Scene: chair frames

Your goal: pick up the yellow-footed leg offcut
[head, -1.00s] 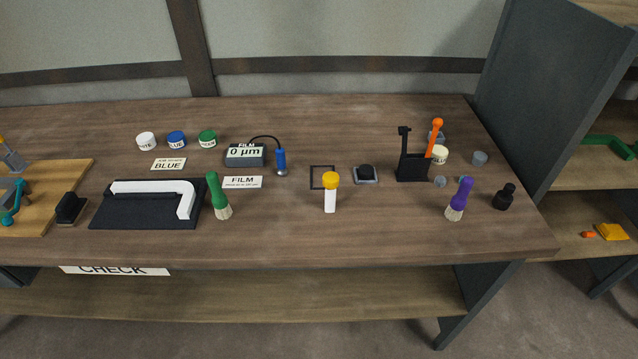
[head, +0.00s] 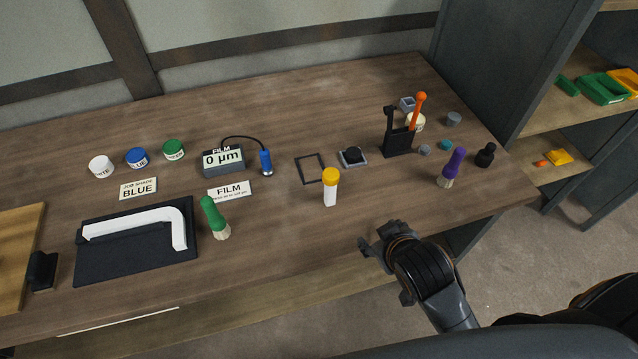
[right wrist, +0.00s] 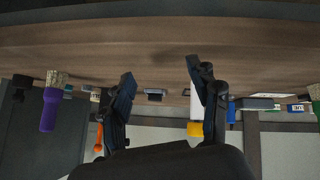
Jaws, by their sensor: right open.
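The yellow-footed leg offcut (head: 330,190) is a short white piece with a yellow cap-like end on top. It stands upright on the bench, right of the green-handled brush. My right gripper (head: 372,243) is off the bench's front edge, to the lower right of the offcut and apart from it. In the right wrist view, which looks upside down, my right gripper (right wrist: 160,76) is open with nothing between its fingers. The offcut's yellow end (right wrist: 195,129) shows there, partly hidden behind the right-hand finger. My left gripper is not in view.
Near the offcut are a green brush (head: 214,218), a dark square frame (head: 310,168) and a small grey-black block (head: 352,156). A black holder (head: 398,144), purple brush (head: 452,168) and black bottle (head: 485,155) stand to the right. The bench is clear in front of the offcut.

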